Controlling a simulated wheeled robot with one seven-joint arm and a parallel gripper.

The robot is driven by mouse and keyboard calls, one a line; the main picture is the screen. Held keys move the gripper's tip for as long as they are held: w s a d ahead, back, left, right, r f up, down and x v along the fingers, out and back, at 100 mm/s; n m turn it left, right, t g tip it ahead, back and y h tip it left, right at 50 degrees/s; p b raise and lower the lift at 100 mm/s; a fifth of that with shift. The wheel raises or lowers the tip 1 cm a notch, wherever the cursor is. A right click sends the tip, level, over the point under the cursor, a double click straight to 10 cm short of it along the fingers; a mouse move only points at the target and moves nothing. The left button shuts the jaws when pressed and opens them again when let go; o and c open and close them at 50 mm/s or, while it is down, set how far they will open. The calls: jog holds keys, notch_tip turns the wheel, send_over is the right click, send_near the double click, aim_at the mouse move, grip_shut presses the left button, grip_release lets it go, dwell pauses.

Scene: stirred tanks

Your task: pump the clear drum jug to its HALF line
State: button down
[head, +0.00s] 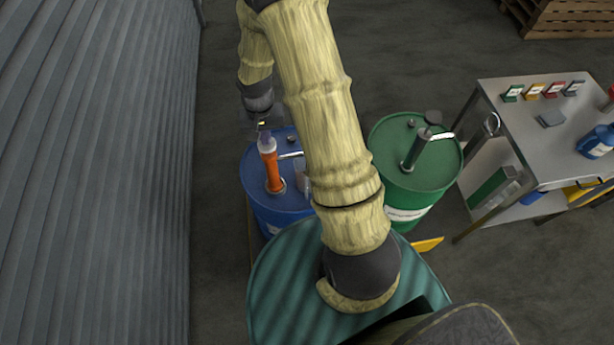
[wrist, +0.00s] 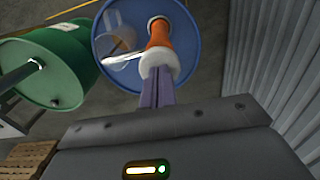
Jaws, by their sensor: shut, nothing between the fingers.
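The blue drum (head: 255,165) carries an orange hand pump (head: 270,170) with a pale knob on top and a light spout pointing right. A clear jug (head: 302,175) is by the spout, mostly hidden behind my arm; in the wrist view the jug (wrist: 122,42) shows against the blue drum (wrist: 185,75), and its level and HALF line cannot be read. My gripper (head: 263,126) is shut and empty, just over the pump's knob. In the wrist view its fingers (wrist: 159,82) end at the knob (wrist: 160,62); whether they touch it I cannot tell.
A green drum (head: 390,160) with a dark green pump (head: 416,150) stands to the right. A metal bench (head: 510,130) with small coloured cards and a blue bottle (head: 597,142) is farther right. A corrugated wall (head: 100,170) runs along the left. Pallets (head: 565,18) lie at the back right.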

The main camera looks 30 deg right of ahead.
jog(key=shift+f+b, duration=0.95)
jog(key=shift+f, duration=0.5)
jog(key=shift+r+p, duration=2.9)
jog(key=shift+r, duration=1)
jog(key=shift+f+b, duration=2.8)
jog(key=shift+f, duration=1)
jog(key=shift+r+p, duration=2.8)
jog(key=shift+r, duration=1)
